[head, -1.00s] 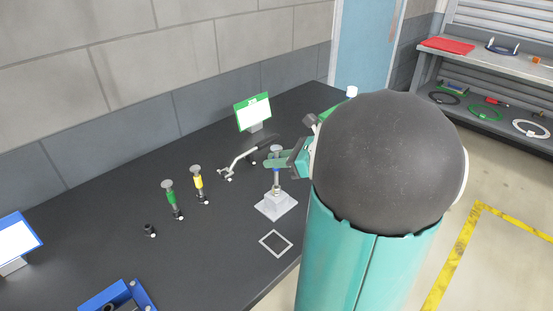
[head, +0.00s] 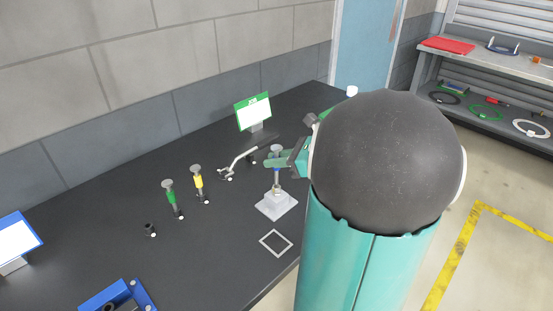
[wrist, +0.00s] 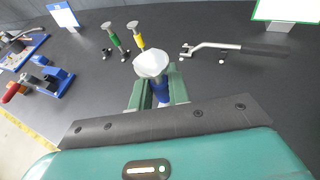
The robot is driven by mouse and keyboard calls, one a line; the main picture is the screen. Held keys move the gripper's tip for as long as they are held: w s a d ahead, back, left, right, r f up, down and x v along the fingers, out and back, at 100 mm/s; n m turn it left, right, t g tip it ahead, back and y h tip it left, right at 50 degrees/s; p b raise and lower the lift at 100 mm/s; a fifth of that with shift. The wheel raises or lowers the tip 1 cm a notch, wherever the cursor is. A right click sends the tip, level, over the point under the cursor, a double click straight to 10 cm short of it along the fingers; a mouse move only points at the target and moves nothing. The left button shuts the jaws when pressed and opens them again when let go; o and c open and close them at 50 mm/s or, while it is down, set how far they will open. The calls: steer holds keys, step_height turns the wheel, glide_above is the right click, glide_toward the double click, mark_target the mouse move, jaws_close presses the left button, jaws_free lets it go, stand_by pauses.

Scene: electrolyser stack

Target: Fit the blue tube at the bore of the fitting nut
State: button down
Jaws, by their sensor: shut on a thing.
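The blue tube (wrist: 161,92) is upright between the green fingers of my gripper (wrist: 158,93), with a pale round cap (wrist: 150,63) on its top. In the head view my gripper (head: 277,161) is shut on the tube, and a little blue (head: 277,179) shows below the fingers. The tube stands over a light grey block (head: 276,206) with a small fitting on top, which seems to be the fitting nut (head: 277,191). The tube's lower end is at or just above the nut; I cannot tell if it is in the bore. In the wrist view the nut is hidden.
A green tube (head: 171,198) and a yellow tube (head: 198,183) stand capped to the left. A lever-like tool (head: 240,160) lies behind, near a green-framed screen (head: 253,111). A square outline (head: 276,243) marks the bench in front. A blue fixture (head: 118,298) is at the front left.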

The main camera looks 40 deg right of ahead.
steer(key=shift+f, duration=1.3)
steer(key=c, duration=1.3)
jaws_free()
steer(key=shift+o, duration=0.2)
steer(key=v, duration=1.3)
steer(key=shift+s+d, duration=0.15)
steer(key=shift+s, duration=0.25)
